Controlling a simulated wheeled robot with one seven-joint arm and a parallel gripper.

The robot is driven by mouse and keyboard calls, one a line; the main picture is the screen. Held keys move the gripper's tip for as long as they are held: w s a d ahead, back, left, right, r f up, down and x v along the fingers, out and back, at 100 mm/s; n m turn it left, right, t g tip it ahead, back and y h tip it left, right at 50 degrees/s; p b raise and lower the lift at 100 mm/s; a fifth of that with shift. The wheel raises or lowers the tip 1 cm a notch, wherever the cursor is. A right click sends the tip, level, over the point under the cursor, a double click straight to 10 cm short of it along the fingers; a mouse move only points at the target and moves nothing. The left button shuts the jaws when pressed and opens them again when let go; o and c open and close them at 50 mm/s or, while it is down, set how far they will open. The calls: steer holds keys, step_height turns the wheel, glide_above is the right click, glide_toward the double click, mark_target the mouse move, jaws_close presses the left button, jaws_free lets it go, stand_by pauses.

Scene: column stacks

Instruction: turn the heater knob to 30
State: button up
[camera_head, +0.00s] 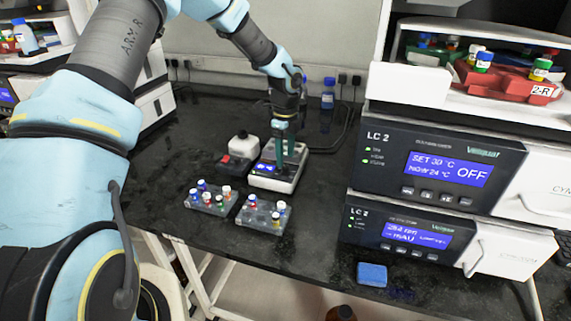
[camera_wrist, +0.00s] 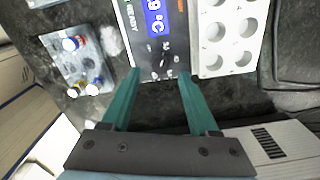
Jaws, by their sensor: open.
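The heater (camera_head: 275,181) is a white-edged box with a dark face and a lit blue display, on the black bench. In the wrist view its display (camera_wrist: 157,18) is cut off at the top and shows a 9 and °C. The knob (camera_wrist: 160,56) appears to lie on the dark panel below the display; it is dark, and its pointer and scale are too small to read. My gripper (camera_head: 285,160) points down over the heater. In the wrist view my gripper (camera_wrist: 160,76) is open, its two green fingers apart on either side of the dark panel, with nothing between them.
Two vial racks (camera_head: 207,208) (camera_head: 259,222) stand in front of the heater. A white block with round wells (camera_wrist: 221,35) lies beside the panel. Large LC 2 units (camera_head: 440,150) stand at right.

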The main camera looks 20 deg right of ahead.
mark_target(285, 167)
step_height(285, 167, up, 7)
steer(key=b, duration=0.1)
steer(key=shift+r, duration=0.15)
stand_by(0.4)
steer(key=s+a+r+n, duration=0.1)
steer(key=a+r+n, duration=0.2)
steer(key=a+n, duration=1.25)
steer(key=s+a+n, duration=0.5)
steer(key=a+n, duration=0.1)
steer(key=a, duration=0.4)
steer(key=s+a+r+n+t, duration=0.1)
steer(key=s+a+n, duration=0.4)
steer(key=a, duration=0.6)
steer(key=shift+a+r+n+t, duration=0.25)
steer(key=shift+r+n+t, duration=0.05)
steer(key=shift+n, duration=0.75)
